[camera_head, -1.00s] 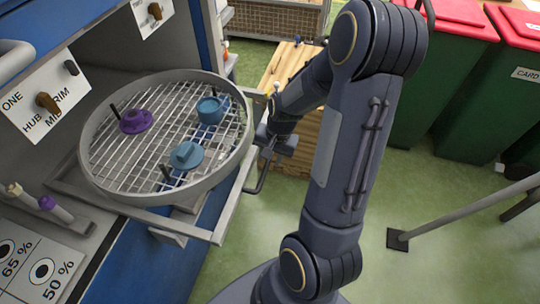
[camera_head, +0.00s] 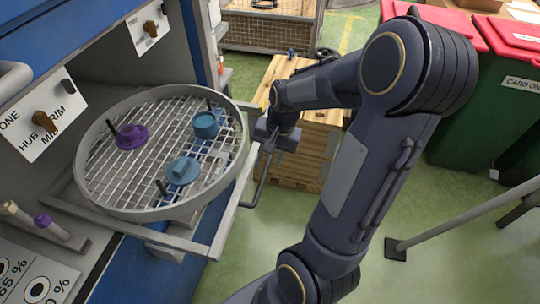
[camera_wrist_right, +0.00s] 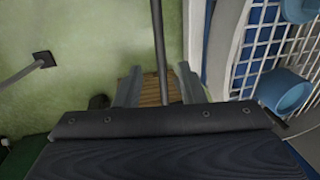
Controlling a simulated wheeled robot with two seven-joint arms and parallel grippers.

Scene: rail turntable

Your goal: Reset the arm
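My right gripper (camera_head: 268,140) is at the right side of the round grid turntable (camera_head: 98,197), beside the dark bar handle (camera_head: 261,180) on its pull-out frame. In the right wrist view the two fingers (camera_wrist_right: 158,88) stand apart, and the bar (camera_wrist_right: 159,40) runs through the gap between them without visible finger contact. I cannot tell how deep the bar sits between them. My left gripper is not in view.
A purple piece (camera_head: 131,137), a blue cup (camera_head: 205,125) and a blue knobbed piece (camera_head: 183,170) sit on the turntable. A wooden crate (camera_head: 300,170) stands behind my right gripper. Red-lidded green bins (camera_head: 455,135) stand at right. Green floor lies open in front.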

